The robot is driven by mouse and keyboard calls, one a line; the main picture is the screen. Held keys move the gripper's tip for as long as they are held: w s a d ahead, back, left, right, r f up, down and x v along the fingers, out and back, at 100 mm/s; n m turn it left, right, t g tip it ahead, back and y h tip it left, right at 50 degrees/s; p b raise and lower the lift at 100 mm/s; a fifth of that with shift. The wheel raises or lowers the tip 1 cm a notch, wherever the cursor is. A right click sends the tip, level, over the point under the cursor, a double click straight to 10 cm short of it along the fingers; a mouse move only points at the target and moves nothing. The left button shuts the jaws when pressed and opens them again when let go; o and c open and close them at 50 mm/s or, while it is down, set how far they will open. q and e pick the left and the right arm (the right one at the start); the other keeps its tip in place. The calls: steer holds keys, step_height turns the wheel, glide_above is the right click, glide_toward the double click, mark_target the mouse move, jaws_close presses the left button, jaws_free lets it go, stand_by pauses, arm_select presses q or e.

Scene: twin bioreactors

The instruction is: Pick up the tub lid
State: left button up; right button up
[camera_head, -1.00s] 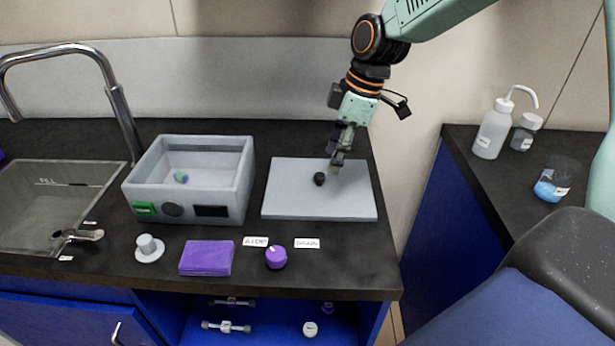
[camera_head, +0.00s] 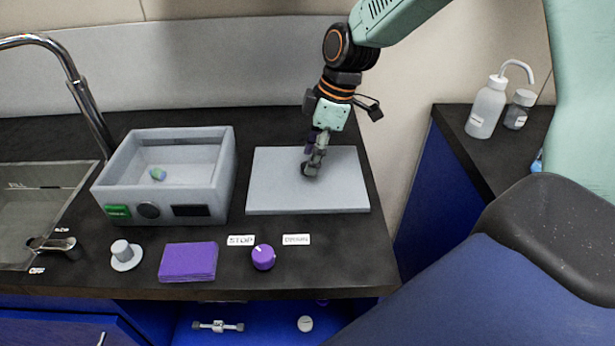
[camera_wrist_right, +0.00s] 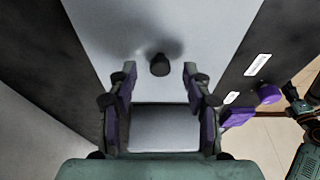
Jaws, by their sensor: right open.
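The tub lid (camera_head: 345,190) is a flat grey plate lying on the dark counter, to the right of the grey tub (camera_head: 170,190). Its black knob (camera_wrist_right: 159,64) shows in the right wrist view, a little beyond the fingers and between their lines. In the wrist view the right gripper (camera_wrist_right: 160,80) is open and empty, with a finger on either side of the knob's line. I cannot tell any contact.
The open tub holds a small green-blue item (camera_head: 158,174). A sink and tap (camera_head: 85,100) stand left; bottles (camera_head: 487,107) stand on the right counter.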

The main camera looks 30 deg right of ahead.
steer(key=shift+w+a+f, duration=0.1)
steer(key=shift+a+f, duration=0.6)
steer(key=shift+d+f, duration=0.2)
steer(key=shift+d, duration=0.35)
steer(key=shift+a+r, duration=0.15)
steer(key=shift+a, duration=0.2)
steer(key=c, duration=0.4)
steer(key=shift+c, duration=1.1)
steer(key=shift+d, duration=0.2)
jaws_close()
steer(key=shift+a, duration=0.1)
